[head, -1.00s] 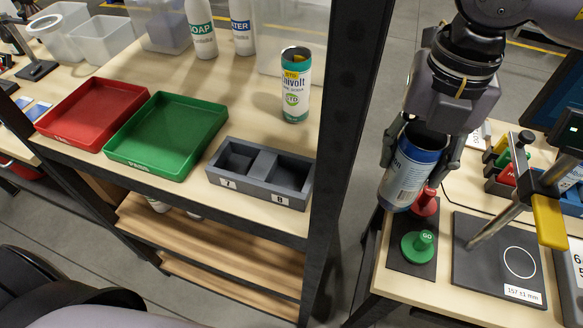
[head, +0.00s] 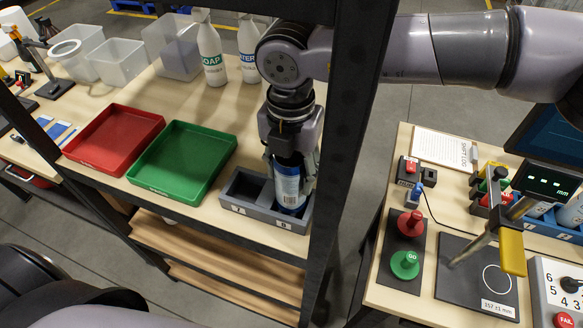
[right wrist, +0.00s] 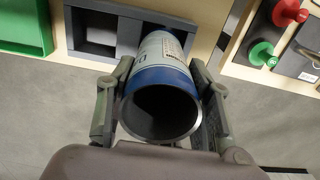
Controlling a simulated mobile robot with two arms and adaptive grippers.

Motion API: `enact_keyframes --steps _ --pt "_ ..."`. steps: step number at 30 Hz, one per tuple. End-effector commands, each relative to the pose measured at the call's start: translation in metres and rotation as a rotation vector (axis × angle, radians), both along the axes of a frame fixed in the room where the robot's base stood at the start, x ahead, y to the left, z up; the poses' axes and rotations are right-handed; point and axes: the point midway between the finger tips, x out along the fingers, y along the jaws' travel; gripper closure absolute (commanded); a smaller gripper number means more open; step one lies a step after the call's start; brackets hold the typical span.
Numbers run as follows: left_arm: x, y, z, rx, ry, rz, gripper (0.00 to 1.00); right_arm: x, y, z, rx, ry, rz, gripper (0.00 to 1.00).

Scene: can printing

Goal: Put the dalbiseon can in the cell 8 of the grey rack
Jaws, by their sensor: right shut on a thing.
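The grey rack (head: 262,217) sits at the front edge of the shelf table, with cells marked 7 and 8. My right gripper (head: 289,184) is shut around a blue and white can (head: 287,193), upright at cell 8, the right cell. Cell 7 is empty. In the right wrist view the can (right wrist: 165,85) shows its dark open end between the fingers, with its far end over the rack (right wrist: 92,50). Whether the can touches the cell floor is hidden. The can's name is not readable. My left gripper is not in view.
A green tray (head: 183,160) and a red tray (head: 113,138) lie left of the rack. A soap bottle (head: 211,55) stands behind. A dark shelf post (head: 345,150) rises just right of the rack. The right table holds red and green buttons.

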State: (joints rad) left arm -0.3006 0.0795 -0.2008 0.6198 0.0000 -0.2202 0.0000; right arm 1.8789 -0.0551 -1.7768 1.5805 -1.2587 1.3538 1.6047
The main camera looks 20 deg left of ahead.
Motion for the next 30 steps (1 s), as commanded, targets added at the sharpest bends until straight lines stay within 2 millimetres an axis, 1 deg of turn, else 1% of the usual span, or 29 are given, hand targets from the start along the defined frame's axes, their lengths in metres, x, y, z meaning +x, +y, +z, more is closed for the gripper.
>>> enact_keyframes --steps 1,4,7,13,18,19,27,30 --pt "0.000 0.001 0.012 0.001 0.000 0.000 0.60 -0.002 -0.001 -0.003 -0.002 0.005 0.001 0.64" --pt "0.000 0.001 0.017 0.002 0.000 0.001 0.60 -0.001 -0.001 -0.016 -0.001 0.003 0.001 0.64" --pt "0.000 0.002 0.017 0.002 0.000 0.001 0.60 0.000 -0.001 -0.022 0.001 0.001 0.001 0.64" --pt "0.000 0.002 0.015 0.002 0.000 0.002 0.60 0.000 -0.001 -0.023 0.001 0.000 0.001 0.64" --pt "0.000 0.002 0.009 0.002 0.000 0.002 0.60 0.000 -0.001 -0.026 0.001 0.000 0.000 0.64" --pt "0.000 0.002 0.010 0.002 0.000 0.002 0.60 0.000 -0.001 -0.025 0.001 0.000 0.000 0.52" --pt "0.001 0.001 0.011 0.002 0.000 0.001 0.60 0.000 -0.001 -0.024 0.001 0.000 0.000 0.34" --pt "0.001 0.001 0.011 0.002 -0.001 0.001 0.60 0.000 -0.001 -0.024 0.001 0.000 0.000 0.33"
